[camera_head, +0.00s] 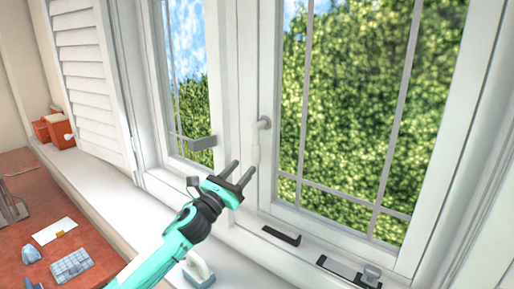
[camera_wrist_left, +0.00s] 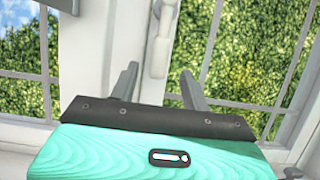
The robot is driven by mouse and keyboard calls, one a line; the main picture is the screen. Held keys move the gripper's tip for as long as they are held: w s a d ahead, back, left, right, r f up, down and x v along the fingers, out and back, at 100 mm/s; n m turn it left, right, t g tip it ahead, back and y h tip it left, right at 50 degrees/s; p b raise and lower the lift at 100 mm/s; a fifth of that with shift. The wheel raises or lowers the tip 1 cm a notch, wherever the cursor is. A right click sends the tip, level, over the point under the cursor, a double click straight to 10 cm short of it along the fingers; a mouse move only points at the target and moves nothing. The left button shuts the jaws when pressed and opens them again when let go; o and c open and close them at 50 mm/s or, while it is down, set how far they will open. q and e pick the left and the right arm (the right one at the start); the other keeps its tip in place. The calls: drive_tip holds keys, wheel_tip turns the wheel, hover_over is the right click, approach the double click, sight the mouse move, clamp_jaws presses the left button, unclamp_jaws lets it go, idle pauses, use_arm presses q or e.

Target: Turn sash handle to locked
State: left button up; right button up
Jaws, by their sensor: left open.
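The white sash handle (camera_head: 257,142) is on the frame of the right-hand window sash, its grip hanging down from a pivot at the top. In the left wrist view the handle (camera_wrist_left: 158,52) shows between and beyond my fingers. My left gripper (camera_head: 240,170) is open and empty, just below and left of the handle's lower end in the head view. In the left wrist view its two dark fingers (camera_wrist_left: 163,75) stand apart, one on each side of the handle's line. I cannot tell whether they touch it. My right gripper is not in view.
Dark latch hardware (camera_head: 281,236) and a stay (camera_head: 350,272) lie along the lower frame. A white louvred shutter (camera_head: 85,75) stands at left.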

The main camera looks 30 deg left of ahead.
sight(254, 154)
use_arm(q)
drive_tip(key=p+x, duration=0.1)
drive_tip(key=x, duration=0.1)
drive_tip(key=p+x, duration=0.1)
drive_tip(key=x, duration=0.1)
drive_tip(key=shift+r, duration=0.35)
drive_tip(key=p+x, duration=0.1)
drive_tip(key=x, duration=0.2)
drive_tip(key=shift+w+f, duration=0.15)
drive_tip(key=shift+f, duration=0.05)
drive_tip(key=shift+w+r, duration=0.1)
drive_tip(key=shift+w, duration=0.2)
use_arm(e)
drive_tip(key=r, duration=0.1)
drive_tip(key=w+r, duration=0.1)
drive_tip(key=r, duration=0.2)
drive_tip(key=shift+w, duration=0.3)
use_arm(q)
clamp_jaws()
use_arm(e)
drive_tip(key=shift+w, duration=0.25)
